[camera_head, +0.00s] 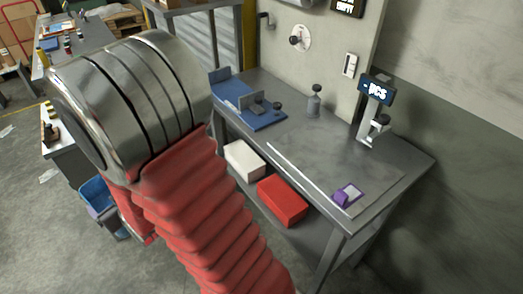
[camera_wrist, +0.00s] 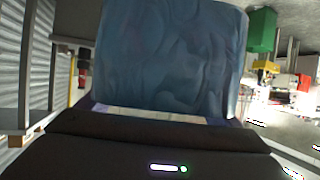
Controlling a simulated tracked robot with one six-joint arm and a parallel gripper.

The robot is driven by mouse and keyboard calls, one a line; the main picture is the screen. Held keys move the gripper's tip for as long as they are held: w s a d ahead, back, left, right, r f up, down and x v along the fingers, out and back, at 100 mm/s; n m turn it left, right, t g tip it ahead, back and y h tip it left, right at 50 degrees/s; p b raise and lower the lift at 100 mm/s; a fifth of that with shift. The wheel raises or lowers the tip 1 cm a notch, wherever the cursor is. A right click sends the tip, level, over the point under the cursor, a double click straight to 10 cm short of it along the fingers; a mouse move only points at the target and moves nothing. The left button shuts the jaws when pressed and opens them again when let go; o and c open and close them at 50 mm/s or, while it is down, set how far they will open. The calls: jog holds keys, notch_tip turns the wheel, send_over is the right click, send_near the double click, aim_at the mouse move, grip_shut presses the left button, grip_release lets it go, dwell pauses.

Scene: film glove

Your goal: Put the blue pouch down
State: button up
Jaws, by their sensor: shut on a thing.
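The blue pouch (camera_wrist: 170,60) fills the upper middle of the wrist view, large and creased. My gripper (camera_wrist: 160,116) is shut on its lower edge, where a pale strip and purple edges show. The dark gripper body covers the bottom of that view. In the head view my arm blocks the foreground, and neither the gripper nor the pouch can be seen. The wrist view shows no surface touching the pouch.
A grey workbench (camera_head: 405,163) has open room in its middle. On it are a blue fixture board (camera_head: 262,122), a grey weight-like object (camera_head: 314,104), a display stand (camera_head: 376,92) and a purple item (camera_head: 348,194). White (camera_head: 244,160) and red (camera_head: 283,200) boxes sit below.

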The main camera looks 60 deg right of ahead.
jog(key=s+d+r+m+g+h, duration=0.25)
jog(key=s+d+r, duration=0.2)
jog(key=d, duration=0.75)
jog(key=s+d+r+m+g+h, duration=0.2)
jog(key=s+d+r+m+h, duration=0.3)
jog(key=d, duration=0.7)
jog(key=s+d+r+m+g+h, duration=0.25)
jog(key=d+r, duration=0.35)
jog(key=d, duration=0.7)
jog(key=s+d+r+m+g+h, duration=0.1)
jog(key=s+d+r+m+g, duration=0.2)
jog(key=s+d, duration=0.4)
jog(key=s+d+r+m+g+h, duration=0.1)
jog(key=s+d+r+m+g, duration=0.2)
jog(key=s, duration=0.7)
jog(key=s+d+r+m+g, duration=0.1)
jog(key=s+m+g, duration=0.1)
jog(key=s, duration=0.6)
jog(key=s+d+m+g, duration=0.1)
jog(key=s+m+g, duration=0.2)
jog(key=s, duration=0.5)
jog(key=shift+s+d+r+m+g+y, duration=0.3)
jog(key=shift+s+d+r+m+y, duration=0.05)
jog(key=shift+d+m+y, duration=0.05)
jog(key=shift+f, duration=0.1)
